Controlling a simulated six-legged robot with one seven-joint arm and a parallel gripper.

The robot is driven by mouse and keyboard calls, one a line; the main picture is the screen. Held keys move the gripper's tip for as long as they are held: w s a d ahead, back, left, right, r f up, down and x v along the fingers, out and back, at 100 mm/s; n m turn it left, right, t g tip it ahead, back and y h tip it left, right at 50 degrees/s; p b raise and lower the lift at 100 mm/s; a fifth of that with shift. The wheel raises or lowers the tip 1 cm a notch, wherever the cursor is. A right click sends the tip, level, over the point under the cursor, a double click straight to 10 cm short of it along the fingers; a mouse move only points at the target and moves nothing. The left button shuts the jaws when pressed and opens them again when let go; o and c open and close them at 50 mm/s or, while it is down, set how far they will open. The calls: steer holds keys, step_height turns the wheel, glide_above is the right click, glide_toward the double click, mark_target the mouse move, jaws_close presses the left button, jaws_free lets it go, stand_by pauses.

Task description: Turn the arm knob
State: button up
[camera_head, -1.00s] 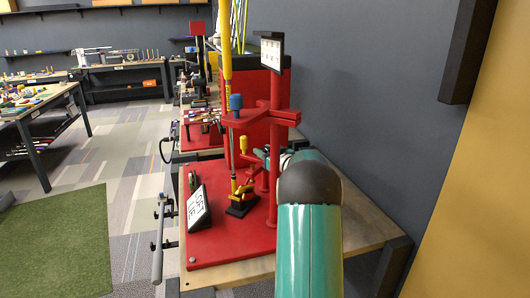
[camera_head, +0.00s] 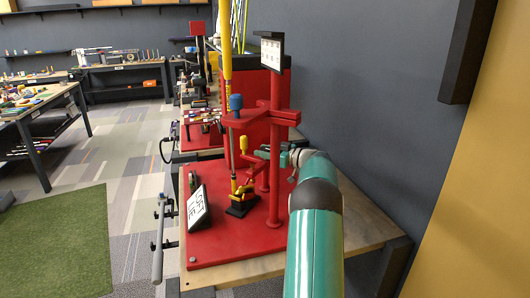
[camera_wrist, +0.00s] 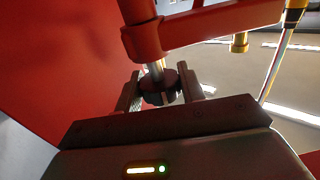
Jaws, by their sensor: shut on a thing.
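The arm knob (camera_wrist: 158,88) is a dark, round, ridged knob on a short metal shaft, beside a red collar (camera_wrist: 143,40) in the wrist view. My gripper (camera_wrist: 160,90) has one finger on each side of the knob and is shut on it. In the head view, my gripper (camera_head: 287,158) is beside the red post (camera_head: 275,165) of the club stand, and the post partly hides its fingers. The knob cannot be made out there. The red arm (camera_head: 262,117) of the stand reaches left from the post towards the upright club (camera_head: 228,85), which has a yellow grip.
The red base (camera_head: 235,248) sits on a wooden table (camera_head: 345,215) and carries a black-and-yellow clamp (camera_head: 241,203) and a tilted white sign (camera_head: 198,207). A grey wall (camera_head: 400,110) stands close on the right. Open floor lies to the left.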

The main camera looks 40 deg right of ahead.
steer(key=shift+r+n+g+y, duration=0.1)
steer(key=shift+n+g+y, duration=0.3)
steer(key=shift+n+y, duration=0.3)
steer(key=shift+d+y, duration=0.1)
steer(key=shift+y, duration=0.5)
steer(key=shift+r+n+g, duration=0.1)
steer(key=shift+n+g, duration=0.3)
steer(key=shift+o, duration=1.2)
steer(key=shift+d+n+y, duration=0.4)
steer(key=shift+n+y, duration=0.1)
steer(key=shift+y, duration=0.3)
steer(key=shift+g, duration=0.3)
steer(key=shift+s+a, duration=0.1)
steer(key=shift+c, duration=0.4)
steer(key=shift+a+n+g+y, duration=0.3)
steer(key=shift+n+g+y, duration=0.1)
steer(key=shift+y, duration=0.1)
steer(key=shift+c, duration=0.7)
steer(key=o, duration=1)
steer(key=shift+a+f, duration=0.1)
steer(key=shift+f, duration=0.1)
steer(key=shift+c, duration=0.2)
